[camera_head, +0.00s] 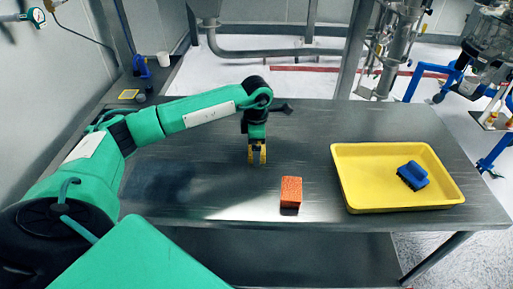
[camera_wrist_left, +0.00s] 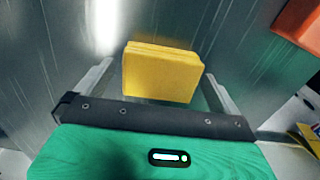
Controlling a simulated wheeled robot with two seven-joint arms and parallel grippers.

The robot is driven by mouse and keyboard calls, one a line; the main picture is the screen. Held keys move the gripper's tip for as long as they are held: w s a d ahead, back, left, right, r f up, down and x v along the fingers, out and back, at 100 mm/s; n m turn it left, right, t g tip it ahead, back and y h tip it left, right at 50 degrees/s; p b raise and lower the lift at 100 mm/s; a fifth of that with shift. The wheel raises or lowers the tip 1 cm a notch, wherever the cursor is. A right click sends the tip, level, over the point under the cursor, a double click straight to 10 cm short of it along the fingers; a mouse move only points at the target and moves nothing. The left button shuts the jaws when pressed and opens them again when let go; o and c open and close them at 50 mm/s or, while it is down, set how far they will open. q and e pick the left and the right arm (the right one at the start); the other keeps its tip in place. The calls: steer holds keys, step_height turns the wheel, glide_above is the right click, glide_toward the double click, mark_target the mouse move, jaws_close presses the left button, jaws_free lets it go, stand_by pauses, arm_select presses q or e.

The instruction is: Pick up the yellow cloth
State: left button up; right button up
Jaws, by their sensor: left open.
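The yellow cloth (camera_wrist_left: 161,74) is a folded, block-like piece on the steel table in the left wrist view. It sits between the two fingers of my left gripper (camera_head: 257,160), with a gap showing on each side. The gripper is open and points down at the table. In the head view only small yellow patches show at the fingers, so the cloth is mostly hidden there. I cannot tell how far the fingertips are above the table. My right gripper is not in view.
An orange sponge-like block (camera_head: 291,191) stands to the right of my left gripper, near the table's front edge. The steel table (camera_head: 313,125) is bare behind the orange block.

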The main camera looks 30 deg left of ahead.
arm_select(q)
steer(key=shift+f, duration=0.25)
steer(key=c, duration=1)
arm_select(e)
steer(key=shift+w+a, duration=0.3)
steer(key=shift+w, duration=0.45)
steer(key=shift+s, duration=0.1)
